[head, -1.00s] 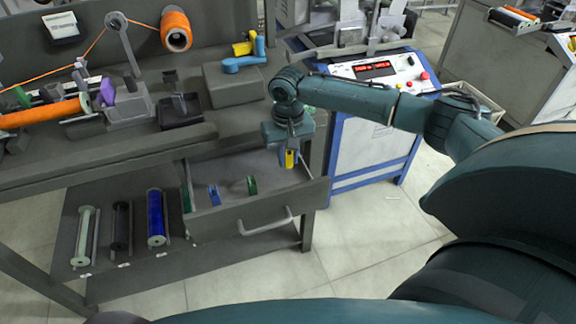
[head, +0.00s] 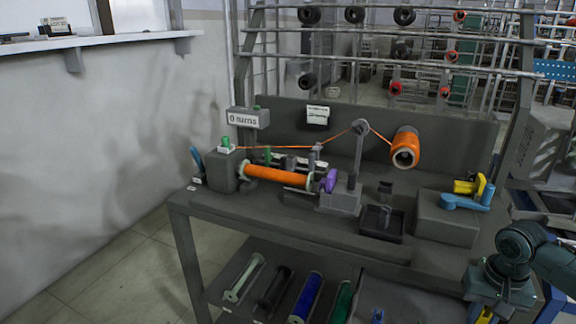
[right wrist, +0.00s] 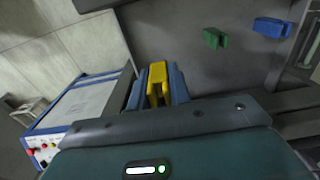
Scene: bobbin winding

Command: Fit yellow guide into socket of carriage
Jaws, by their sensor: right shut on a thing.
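My right gripper (right wrist: 157,88) is shut on the yellow guide (right wrist: 157,72), which stands up between its two blue fingers. In the head view the guide (head: 485,314) shows only as a sliver at the bottom right, under my right wrist. What looks like the carriage (head: 316,150) is a small grey block behind the orange bobbin (head: 277,175), on the winder at mid-bench. Its socket is too small to make out. The gripper is well apart from it, to the right and nearer me. My left gripper is not in view.
A green guide (right wrist: 214,38) and a blue guide (right wrist: 272,27) lie in the drawer. An orange thread runs over a tall post (head: 356,165) to an orange spool (head: 405,148). A black tray (head: 381,222) and a grey box (head: 446,222) with a blue crank (head: 467,200) stand at right.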

